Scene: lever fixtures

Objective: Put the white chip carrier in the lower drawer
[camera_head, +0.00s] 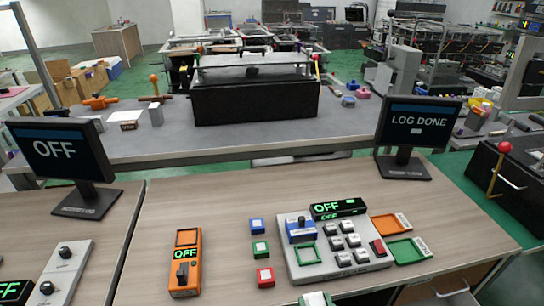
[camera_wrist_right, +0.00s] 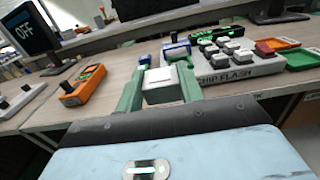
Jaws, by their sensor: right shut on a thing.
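The white chip carrier (camera_wrist_right: 160,78) is a small white block between the green fingers of my right gripper (camera_wrist_right: 160,92) in the right wrist view. The gripper is shut on it. In the head view my right gripper (camera_head: 315,299) shows only at the bottom edge, in front of the chip flash panel, with the pale carrier in it. A dark drawer-like unit with a metal handle (camera_head: 451,293) shows partly below the table edge at the bottom right; I cannot tell whether it is the lower drawer, or whether it is open. My left gripper is out of view.
The chip flash panel (camera_head: 345,265) has several buttons and a blue chip on it. Blue, green and red blocks stand left of it, then an orange switch box (camera_head: 186,262). Orange and green trays (camera_head: 408,250) lie right. A monitor (camera_head: 415,125) reads LOG DONE.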

